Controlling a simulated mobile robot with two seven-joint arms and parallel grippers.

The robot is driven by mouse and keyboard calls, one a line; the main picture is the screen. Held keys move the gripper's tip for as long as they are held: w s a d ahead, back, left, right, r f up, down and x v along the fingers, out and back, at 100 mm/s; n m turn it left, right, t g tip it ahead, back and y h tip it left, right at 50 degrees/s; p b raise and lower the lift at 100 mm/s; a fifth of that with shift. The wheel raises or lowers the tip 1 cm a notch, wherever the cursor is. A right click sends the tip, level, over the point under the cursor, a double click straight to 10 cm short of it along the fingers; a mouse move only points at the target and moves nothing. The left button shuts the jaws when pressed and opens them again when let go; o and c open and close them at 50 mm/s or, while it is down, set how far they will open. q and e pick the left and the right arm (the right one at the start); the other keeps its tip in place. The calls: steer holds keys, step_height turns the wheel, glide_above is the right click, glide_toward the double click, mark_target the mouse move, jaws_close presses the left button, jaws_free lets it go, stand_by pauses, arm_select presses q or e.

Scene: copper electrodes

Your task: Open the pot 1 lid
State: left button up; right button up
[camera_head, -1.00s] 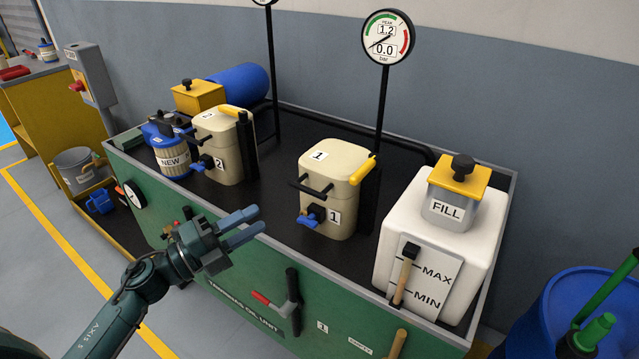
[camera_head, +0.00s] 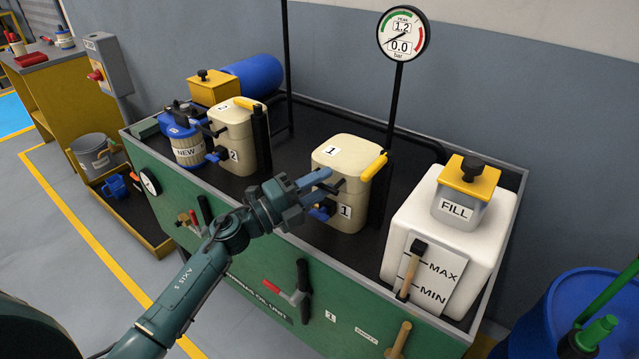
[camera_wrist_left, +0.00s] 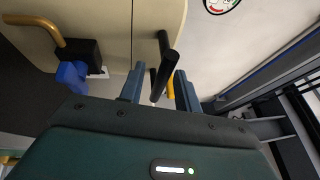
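Pot 1 (camera_head: 331,172) is a cream pot with a closed lid (camera_head: 350,147) marked 1. A yellow-ended lever (camera_head: 374,166) is at its right side, and a blue valve (camera_head: 320,212) is low on its front. My left gripper (camera_head: 322,182) is at the pot's front and hides part of it and of the black lid handle. In the left wrist view, the gripper (camera_wrist_left: 160,88) is open, with the black handle bar (camera_wrist_left: 164,62) between its fingers. I cannot tell whether they touch it. My right gripper is not in view.
Pot 2 (camera_head: 232,130) and a blue NEW canister (camera_head: 186,145) stand to the left on the green unit. A white FILL tank (camera_head: 415,215) stands to the right. A pressure gauge (camera_head: 403,34) reads 0.0 on a post behind pot 1.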

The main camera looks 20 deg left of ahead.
arm_select(q)
steer(key=shift+c, duration=0.3)
jaws_close()
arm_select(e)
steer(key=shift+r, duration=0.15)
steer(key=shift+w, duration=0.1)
arm_select(q)
steer(key=shift+r, duration=0.15)
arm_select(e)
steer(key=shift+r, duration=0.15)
